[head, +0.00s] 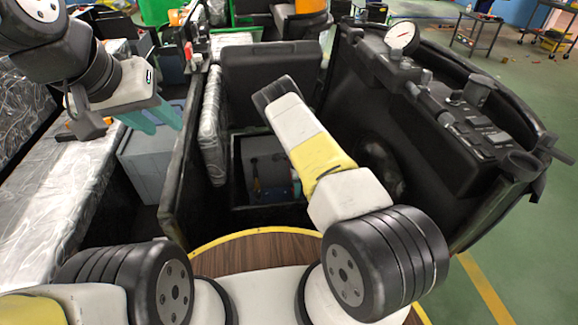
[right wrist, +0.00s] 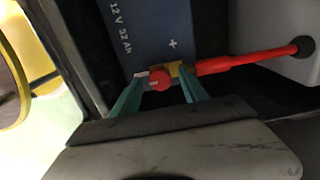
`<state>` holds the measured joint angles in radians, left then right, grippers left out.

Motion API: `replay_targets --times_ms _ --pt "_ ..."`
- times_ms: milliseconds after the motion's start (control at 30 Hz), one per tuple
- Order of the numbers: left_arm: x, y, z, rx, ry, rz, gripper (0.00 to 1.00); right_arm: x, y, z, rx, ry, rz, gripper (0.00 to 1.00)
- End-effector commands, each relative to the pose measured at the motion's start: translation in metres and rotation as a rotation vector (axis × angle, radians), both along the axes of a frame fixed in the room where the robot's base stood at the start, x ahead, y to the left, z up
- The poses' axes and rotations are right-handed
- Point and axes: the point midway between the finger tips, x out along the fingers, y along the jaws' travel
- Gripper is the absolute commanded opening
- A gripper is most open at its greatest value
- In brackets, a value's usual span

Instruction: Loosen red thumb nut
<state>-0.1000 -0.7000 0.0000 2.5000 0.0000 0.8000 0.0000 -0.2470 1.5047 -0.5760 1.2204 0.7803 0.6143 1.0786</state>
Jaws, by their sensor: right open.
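In the right wrist view, a red thumb nut (right wrist: 159,80) sits at the brass-coloured terminal clamp (right wrist: 180,71), by the plus mark on the blue battery (right wrist: 150,30). My right gripper (right wrist: 160,93) is open, with one teal finger on each side of the nut. I cannot tell if either finger touches it. In the head view my right arm reaches down into the black compartment, and its fingers are hidden. My left gripper (head: 163,128) is at the upper left, its two teal fingers apart and empty, above a grey box, well away from the battery.
A red cable (right wrist: 245,62) runs right from the clamp. The black compartment wall (head: 187,150) and the raised black cover with a dial (head: 400,36) flank my right arm. A grey box (head: 145,165) stands left of the wall.

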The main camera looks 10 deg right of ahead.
Motion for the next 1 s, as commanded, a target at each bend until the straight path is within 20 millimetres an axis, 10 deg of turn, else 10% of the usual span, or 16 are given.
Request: replay_targets --times_ms 233,500,1000 --pt "0.0 0.0 0.0 0.0 0.0 0.0 0.34 0.0001 0.0 -0.0005 0.0 0.0 0.0 0.5" --pt "0.0 0.0 0.0 0.0 0.0 0.0 0.34 0.0002 0.0001 -0.0003 0.0 0.0 0.0 0.0" --pt "0.0 0.0 0.0 0.0 0.0 0.0 0.34 0.001 0.0005 0.0004 0.002 -0.002 0.119 0.0"
